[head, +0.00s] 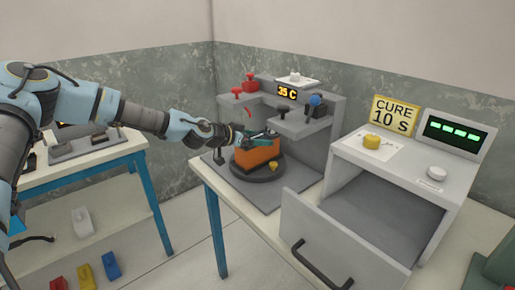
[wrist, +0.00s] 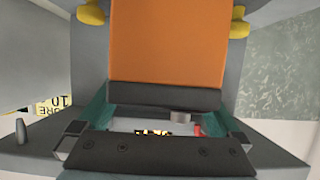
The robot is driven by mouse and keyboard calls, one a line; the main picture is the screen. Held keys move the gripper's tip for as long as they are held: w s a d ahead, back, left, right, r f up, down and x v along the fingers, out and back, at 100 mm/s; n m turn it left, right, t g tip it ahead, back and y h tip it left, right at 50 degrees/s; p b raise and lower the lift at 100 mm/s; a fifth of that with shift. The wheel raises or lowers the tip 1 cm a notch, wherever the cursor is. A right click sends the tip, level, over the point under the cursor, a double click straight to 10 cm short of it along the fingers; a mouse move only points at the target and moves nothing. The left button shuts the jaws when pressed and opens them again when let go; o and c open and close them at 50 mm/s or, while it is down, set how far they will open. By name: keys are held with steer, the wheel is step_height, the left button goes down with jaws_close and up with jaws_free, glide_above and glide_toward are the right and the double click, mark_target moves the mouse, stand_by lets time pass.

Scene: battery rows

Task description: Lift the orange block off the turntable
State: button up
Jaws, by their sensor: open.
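The orange block (head: 257,154) stands on the dark round turntable (head: 258,172) in the grey machine. In the wrist view the orange block (wrist: 168,42) fills the upper middle, its lower end cut off from sight by a dark bar of my gripper. My gripper (head: 262,137) is open at the top of the block, coming from the left. It also shows in the wrist view (wrist: 155,122), with dark bars and teal side parts. Whether it touches the block I cannot tell. Yellow knobs (wrist: 91,13) show beside the block.
A side table (head: 85,165) stands at left.

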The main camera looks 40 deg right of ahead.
jaws_close()
steer(key=shift+r, duration=0.2)
stand_by(0.7)
